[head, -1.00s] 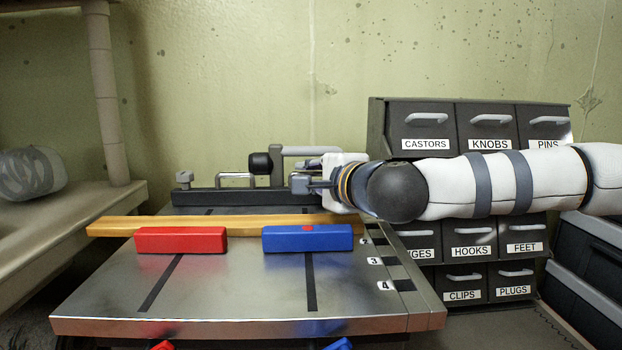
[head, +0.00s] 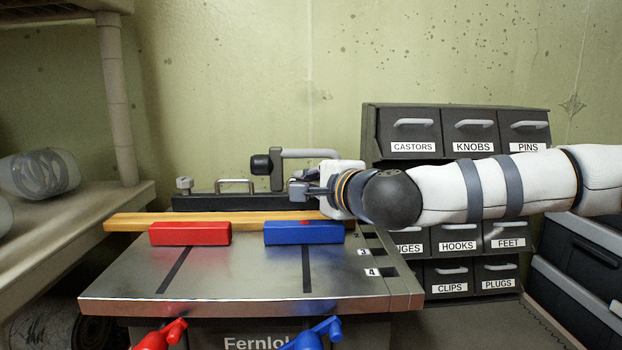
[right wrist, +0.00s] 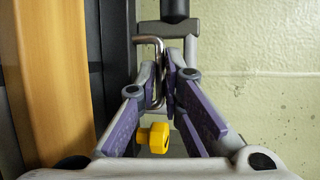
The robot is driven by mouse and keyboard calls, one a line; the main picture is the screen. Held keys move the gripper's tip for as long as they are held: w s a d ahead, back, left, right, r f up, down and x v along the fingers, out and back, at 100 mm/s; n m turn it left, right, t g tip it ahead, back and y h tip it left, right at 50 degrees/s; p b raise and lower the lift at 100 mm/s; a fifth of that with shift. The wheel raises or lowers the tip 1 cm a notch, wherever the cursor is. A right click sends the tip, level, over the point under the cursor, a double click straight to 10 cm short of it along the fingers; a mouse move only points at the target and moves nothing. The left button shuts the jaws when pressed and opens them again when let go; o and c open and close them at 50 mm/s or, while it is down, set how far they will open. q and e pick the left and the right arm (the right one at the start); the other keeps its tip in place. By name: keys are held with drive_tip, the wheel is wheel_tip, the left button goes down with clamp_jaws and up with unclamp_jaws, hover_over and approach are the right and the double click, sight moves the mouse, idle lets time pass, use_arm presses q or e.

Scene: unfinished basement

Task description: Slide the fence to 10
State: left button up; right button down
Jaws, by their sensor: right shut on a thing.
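A dark bar that looks like the fence (head: 195,203) lies along the back of the metal table, with a bent metal handle (head: 234,184) on top. My right gripper (head: 300,189) reaches in from the right, at the right end of the bar. In the right wrist view its purple-padded fingers (right wrist: 168,78) are closed around a bent metal handle (right wrist: 150,44), beside the dark bar (right wrist: 117,60). A scale on the table's right side shows 3 (head: 363,253) and 4 (head: 371,272). No 10 is readable. My left gripper is out of view.
A wooden strip (head: 150,221) lies in front of the bar, behind a red block (head: 190,234) and a blue block (head: 303,233). A yellow knob (right wrist: 153,138) shows below my fingers. Labelled drawers (head: 457,130) stand right; shelving (head: 60,235) stands left.

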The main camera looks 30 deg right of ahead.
drive_tip(key=shift+w+d, duration=0.15)
drive_tip(key=shift+w, duration=0.05)
drive_tip(key=c, duration=2)
unclamp_jaws()
drive_tip(key=s, duration=0.4)
drive_tip(key=s+r, duration=0.1)
drive_tip(key=s, duration=0.3)
drive_tip(key=s+r, duration=0.1)
drive_tip(key=s, duration=0.3)
drive_tip(key=shift+a, duration=0.3)
